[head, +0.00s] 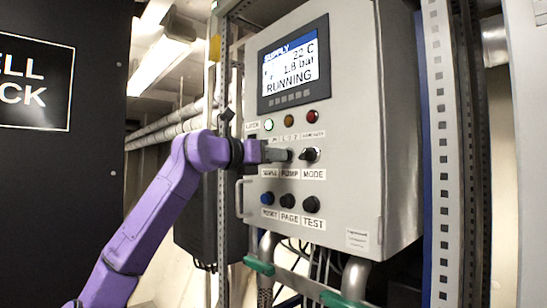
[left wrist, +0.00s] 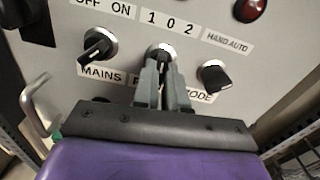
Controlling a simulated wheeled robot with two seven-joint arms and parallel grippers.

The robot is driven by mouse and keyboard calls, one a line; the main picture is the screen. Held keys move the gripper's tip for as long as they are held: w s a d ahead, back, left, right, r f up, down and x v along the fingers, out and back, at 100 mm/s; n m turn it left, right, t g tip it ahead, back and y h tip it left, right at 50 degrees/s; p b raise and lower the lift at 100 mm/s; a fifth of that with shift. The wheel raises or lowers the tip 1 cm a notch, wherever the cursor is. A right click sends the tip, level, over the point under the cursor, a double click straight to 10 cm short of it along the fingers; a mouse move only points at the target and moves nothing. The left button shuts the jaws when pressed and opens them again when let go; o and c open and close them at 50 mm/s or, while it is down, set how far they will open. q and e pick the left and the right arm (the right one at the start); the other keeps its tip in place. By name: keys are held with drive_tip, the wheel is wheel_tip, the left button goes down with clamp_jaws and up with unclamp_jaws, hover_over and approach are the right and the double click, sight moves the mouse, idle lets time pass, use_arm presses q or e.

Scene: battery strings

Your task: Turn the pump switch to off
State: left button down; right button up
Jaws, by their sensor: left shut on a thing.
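The pump switch (head: 291,154) is a black rotary knob on the grey control cabinet, above the PUMP label. In the left wrist view the pump switch (left wrist: 163,50) sits under a "1 0 2" plate. My left gripper (head: 280,155) reaches it from the left. In the left wrist view the gripper's two grey fingers (left wrist: 163,68) are shut on the knob, one on each side. The fingers hide much of the knob and its label; its handle seems roughly upright, but its exact setting is hard to tell. My right gripper is not in view.
The mains switch (left wrist: 98,46) and mode switch (left wrist: 215,77) stand close on either side. Push buttons (head: 288,201) sit below, lamps (head: 312,117) above. The display (head: 294,68) reads RUNNING. A metal handle (head: 240,198) sticks out at the cabinet's left edge.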

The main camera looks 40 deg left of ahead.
use_arm(q)
drive_tip(key=shift+m, duration=0.5)
drive_tip(key=c, duration=1.2)
unclamp_jaws()
drive_tip(key=shift+w, duration=0.15)
drive_tip(key=s+b, duration=0.1)
drive_tip(key=s, duration=0.2)
drive_tip(key=s+b, duration=0.2)
drive_tip(key=s, duration=0.2)
drive_tip(key=s+a+b, duration=0.1)
drive_tip(key=s, duration=0.2)
drive_tip(key=shift+s+b, duration=0.2)
drive_tip(key=shift+b, duration=0.1)
